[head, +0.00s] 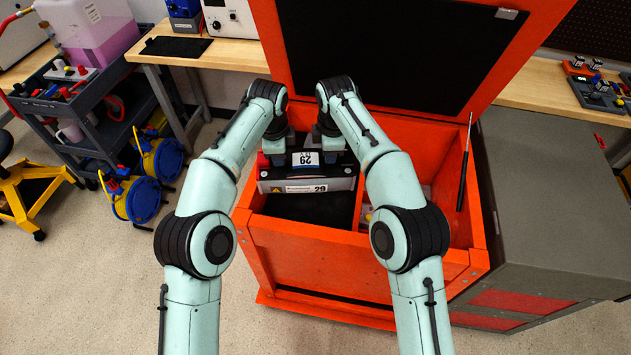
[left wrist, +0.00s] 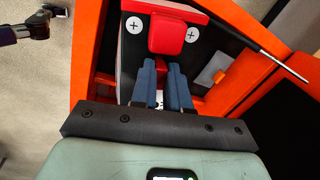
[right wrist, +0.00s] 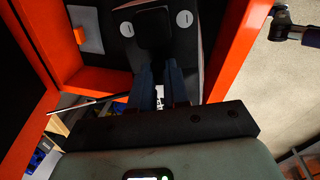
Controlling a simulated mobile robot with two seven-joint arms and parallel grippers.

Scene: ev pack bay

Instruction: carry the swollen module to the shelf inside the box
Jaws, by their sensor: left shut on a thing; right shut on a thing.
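The swollen module (head: 290,186), a grey and black block with labels reading 29, is inside the orange box (head: 330,262) in its left compartment. My left gripper (head: 276,150) is shut on its left end, beside the red terminal cap that shows in the left wrist view (left wrist: 167,35). My right gripper (head: 329,148) is shut on its right end, beside the black cap in the right wrist view (right wrist: 153,30). A black surface, apparently the shelf (head: 310,208), shows in front of and below the module. I cannot tell whether the module touches it.
The box's raised lid (head: 390,45) stands open behind my arms. An orange divider (head: 361,205) separates the right compartment. A thin dark rod (head: 464,165) stands at the right wall. A grey cabinet (head: 545,210) adjoins the right side; a dark cart (head: 95,115) stands left.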

